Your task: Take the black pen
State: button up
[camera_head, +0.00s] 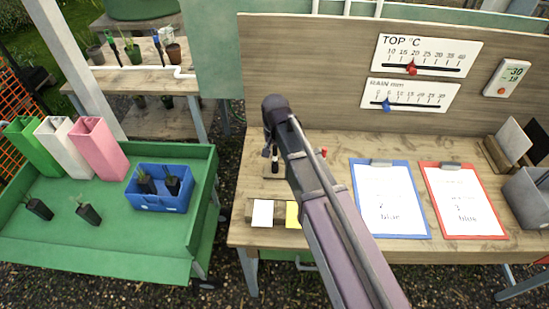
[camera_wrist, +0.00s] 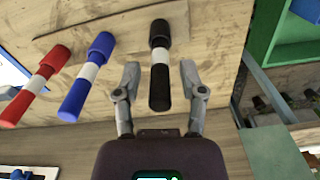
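The black pen (camera_wrist: 160,85), with a white band, shows in the wrist view in front of the wooden bench. My gripper (camera_wrist: 162,72) is open, with one finger on each side of the pen. Gaps show between the pen and both fingers. In the head view my gripper (camera_head: 269,150) is over the left part of the bench, below the end of my arm. The black pen is hard to make out there.
A blue pen (camera_wrist: 86,77) and a red pen (camera_wrist: 40,86) are left of the black one in the wrist view. A blue clipboard (camera_head: 390,205) and a red clipboard (camera_head: 462,205) lie on the bench (camera_head: 340,150). A gauge board (camera_head: 330,75) rises behind. A green cart (camera_head: 120,245) stands left.

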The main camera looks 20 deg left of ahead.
grip_shut()
jog(key=shift+r, duration=0.1)
notch_tip(320, 180, up, 10)
jog(key=p, duration=1)
dwell(0.7)
